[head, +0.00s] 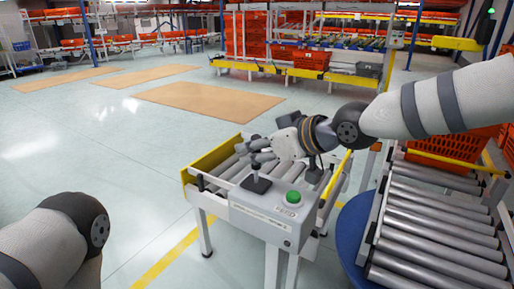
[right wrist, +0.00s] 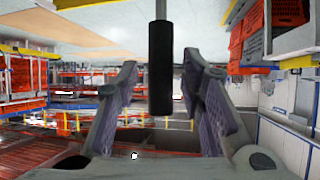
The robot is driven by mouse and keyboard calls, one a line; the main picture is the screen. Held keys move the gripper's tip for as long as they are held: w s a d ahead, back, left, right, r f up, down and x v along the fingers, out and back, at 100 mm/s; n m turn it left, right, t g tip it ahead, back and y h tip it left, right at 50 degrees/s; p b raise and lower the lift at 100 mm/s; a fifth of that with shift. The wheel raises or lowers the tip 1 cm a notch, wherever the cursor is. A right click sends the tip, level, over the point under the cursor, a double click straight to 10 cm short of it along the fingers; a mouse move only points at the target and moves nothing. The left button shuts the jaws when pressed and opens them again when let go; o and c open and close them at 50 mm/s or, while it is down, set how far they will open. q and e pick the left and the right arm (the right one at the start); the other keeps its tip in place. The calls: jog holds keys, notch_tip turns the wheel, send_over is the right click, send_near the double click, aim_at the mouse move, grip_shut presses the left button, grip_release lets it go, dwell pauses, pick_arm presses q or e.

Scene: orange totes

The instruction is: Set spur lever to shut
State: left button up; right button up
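The spur lever (head: 256,184) stands on the grey control box (head: 272,214) at the end of a short roller conveyor. It has a black base, and its upper part is partly covered by my right gripper (head: 262,152). In the right wrist view, the lever's black handle (right wrist: 161,70) lies between the two fingers of the right gripper (right wrist: 160,95). The fingers are spread, with a visible gap on each side of the handle. Any lettering on the box is too small to read. My left gripper is out of view; only part of my left arm shows.
A green button (head: 294,197) sits on the box, right of the lever. A yellow end plate (head: 208,168) borders the short conveyor. A longer roller conveyor (head: 437,218) and an orange tote (head: 445,150) are at right. The floor at left is clear.

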jog(key=v, duration=1.2)
jog(key=shift+s+f, duration=0.1)
